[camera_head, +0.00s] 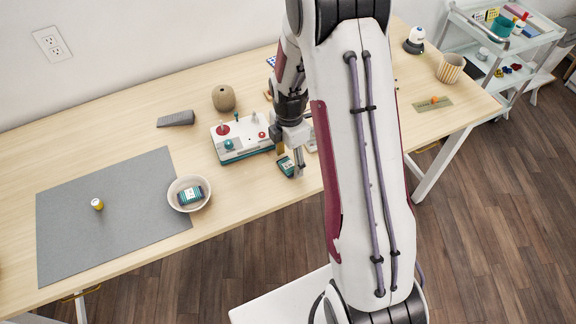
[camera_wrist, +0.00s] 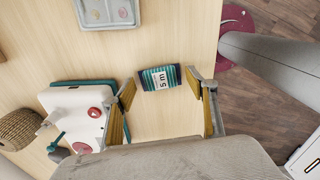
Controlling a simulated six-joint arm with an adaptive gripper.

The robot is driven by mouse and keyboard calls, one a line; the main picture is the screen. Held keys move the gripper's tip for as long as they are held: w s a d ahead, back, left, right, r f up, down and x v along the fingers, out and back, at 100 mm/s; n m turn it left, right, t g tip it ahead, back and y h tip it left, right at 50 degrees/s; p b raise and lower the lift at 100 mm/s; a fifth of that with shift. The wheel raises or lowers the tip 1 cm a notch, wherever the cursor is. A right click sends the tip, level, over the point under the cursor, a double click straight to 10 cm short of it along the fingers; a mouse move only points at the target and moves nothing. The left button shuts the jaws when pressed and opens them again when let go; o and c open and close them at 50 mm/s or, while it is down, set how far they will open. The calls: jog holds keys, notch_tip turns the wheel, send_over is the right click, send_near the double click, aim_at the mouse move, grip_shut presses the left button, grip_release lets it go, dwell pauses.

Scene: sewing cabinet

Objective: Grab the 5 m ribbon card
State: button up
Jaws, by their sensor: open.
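The 5 m ribbon card (camera_wrist: 161,79) lies on the table in the wrist view, with teal stripes and a white label reading "5 m". It sits between and just beyond the fingertips of my gripper (camera_wrist: 167,88), whose yellow-padded fingers are spread wide. In the head view the card (camera_head: 286,166) shows as a dark teal piece beside my gripper (camera_head: 297,170), partly hidden by it. A similar teal card with a white label (camera_head: 190,195) lies in a white bowl (camera_head: 174,190); its text is too small to read.
A white and teal control box (camera_head: 240,140) stands close left of my gripper. The table's front edge is near the card.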

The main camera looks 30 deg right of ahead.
jog(key=shift+f, duration=0.6)
jog(key=c, duration=0.7)
